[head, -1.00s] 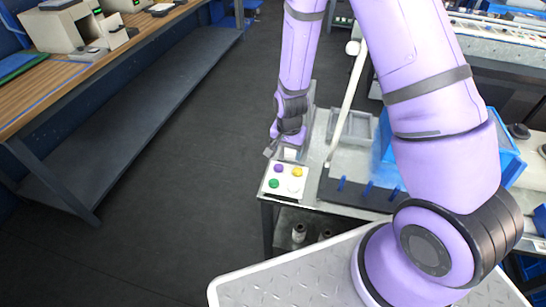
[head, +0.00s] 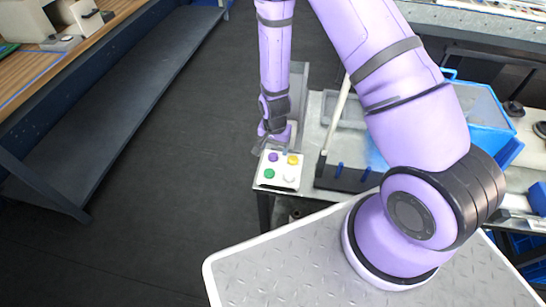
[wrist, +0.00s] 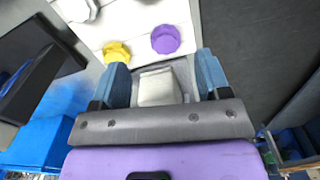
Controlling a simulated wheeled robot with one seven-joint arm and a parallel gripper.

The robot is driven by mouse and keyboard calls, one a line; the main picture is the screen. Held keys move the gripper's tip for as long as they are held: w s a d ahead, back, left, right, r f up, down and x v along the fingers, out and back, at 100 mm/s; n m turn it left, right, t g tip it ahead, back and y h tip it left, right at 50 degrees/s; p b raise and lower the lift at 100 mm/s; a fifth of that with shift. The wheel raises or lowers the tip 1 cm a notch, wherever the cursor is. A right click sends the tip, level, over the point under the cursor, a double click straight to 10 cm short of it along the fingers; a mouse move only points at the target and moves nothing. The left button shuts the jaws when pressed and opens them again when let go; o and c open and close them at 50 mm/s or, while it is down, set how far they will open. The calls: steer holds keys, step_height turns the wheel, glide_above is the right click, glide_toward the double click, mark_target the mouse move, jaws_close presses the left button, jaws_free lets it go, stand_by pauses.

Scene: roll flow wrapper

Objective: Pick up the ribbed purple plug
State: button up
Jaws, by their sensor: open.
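The purple plug (head: 273,157) sits at the back left of a white board, with a yellow plug (head: 293,160), a green plug (head: 269,173) and a white plug (head: 290,177) around it. My gripper (head: 268,146) hangs just behind the board. In the wrist view, my gripper (wrist: 164,70) is open with its blue fingertips apart. The purple plug (wrist: 165,39) shows just beyond the fingertips, not between them, and the yellow plug (wrist: 116,51) is beside the left finger. A pale block (wrist: 160,87) shows between the fingers; I cannot tell its distance.
The white board (head: 263,183) lies at the left end of a grey bench. A black holder with blue pegs (head: 345,178) stands right of it, with blue bins (head: 484,105) farther right. A long workbench with a shelf (head: 140,95) stands across the floor at left.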

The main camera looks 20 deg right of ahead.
mark_target(273, 156)
steer(key=shift+w+a+f, duration=0.1)
steer(key=shift+w+f, duration=0.05)
steer(key=shift+f, duration=1.1)
steer(key=shift+w+a+f, duration=0.1)
steer(key=shift+w+f, duration=0.05)
steer(key=shift+f, duration=1.05)
steer(key=shift+c, duration=0.5)
steer(key=c, duration=0.9)
